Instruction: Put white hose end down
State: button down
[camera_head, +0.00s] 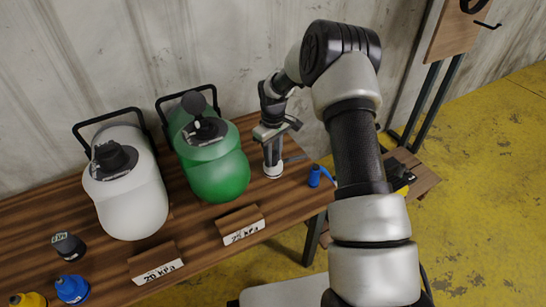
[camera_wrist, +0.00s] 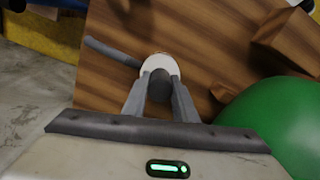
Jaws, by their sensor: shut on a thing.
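My gripper (camera_head: 270,140) points down over the right end of the wooden table and is shut on the white hose end (camera_head: 273,171). In the wrist view, my gripper's fingers (camera_wrist: 160,88) close on the dark grey middle part of the hose end, and its white round rim (camera_wrist: 158,60) shows beyond them. The hose end is upright, at or just above the table top; I cannot tell if it touches. A thin bluish-grey hose (camera_wrist: 112,52) runs off from beside it.
A green pump (camera_head: 215,172) stands close left of my gripper, with a white pump (camera_head: 128,195) further left. A blue hose end (camera_head: 315,176) is to the right near the table edge. Labelled wooden blocks (camera_head: 240,225) line the front of the table (camera_head: 195,235).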

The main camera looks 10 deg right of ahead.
jog(key=shift+f, duration=0.15)
jog(key=c, duration=1.4)
grip_release()
jog(key=shift+c, duration=0.2)
